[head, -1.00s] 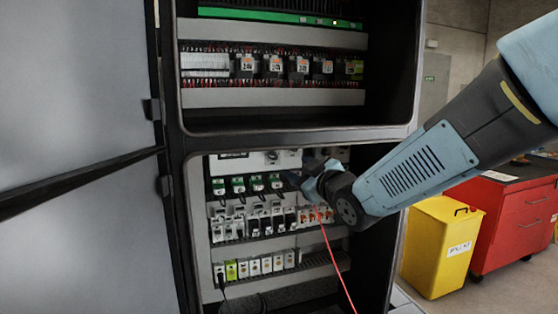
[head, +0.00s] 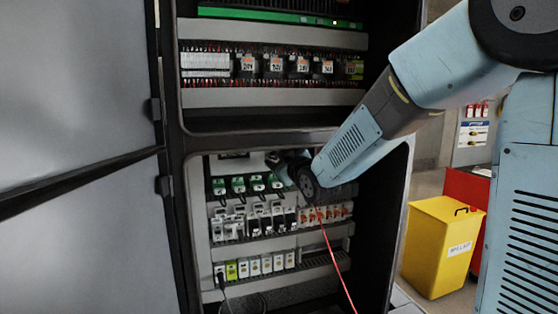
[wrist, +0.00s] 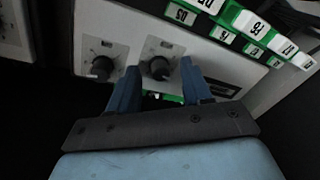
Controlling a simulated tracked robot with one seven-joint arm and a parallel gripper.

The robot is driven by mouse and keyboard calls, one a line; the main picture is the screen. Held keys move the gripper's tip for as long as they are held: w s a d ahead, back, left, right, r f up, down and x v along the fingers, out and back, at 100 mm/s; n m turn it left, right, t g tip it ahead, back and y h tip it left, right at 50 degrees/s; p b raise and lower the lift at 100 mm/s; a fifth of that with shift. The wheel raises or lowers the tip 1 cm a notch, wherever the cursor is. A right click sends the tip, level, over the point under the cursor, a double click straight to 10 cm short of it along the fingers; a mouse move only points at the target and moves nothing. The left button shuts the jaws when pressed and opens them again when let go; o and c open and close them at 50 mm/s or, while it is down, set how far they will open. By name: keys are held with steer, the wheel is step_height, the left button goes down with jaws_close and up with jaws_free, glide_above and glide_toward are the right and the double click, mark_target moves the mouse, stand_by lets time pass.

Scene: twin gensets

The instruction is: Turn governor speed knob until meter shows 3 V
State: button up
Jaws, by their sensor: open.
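In the wrist view two dark round knobs with dial scales sit on a pale panel, a left knob (wrist: 102,67) and a right knob (wrist: 158,69). Which one is the governor speed knob I cannot read. My gripper (wrist: 159,63) is open, its two blue fingers on either side of the right knob; I cannot tell whether they touch it. In the head view my gripper (head: 283,163) is inside the lower cabinet bay near the top rail, and my wrist hides the knobs. I cannot make out a meter reading in either view.
Green-topped modules (head: 238,185) stand just below and left of my wrist in the head view. A red lead (head: 330,246) and a black lead (head: 222,285) hang in the bay. The open cabinet door (head: 80,220) fills the left. A yellow bin (head: 437,250) stands outside at right.

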steer(key=shift+w, duration=0.1)
steer(key=shift+c, duration=0.3)
jaws_close()
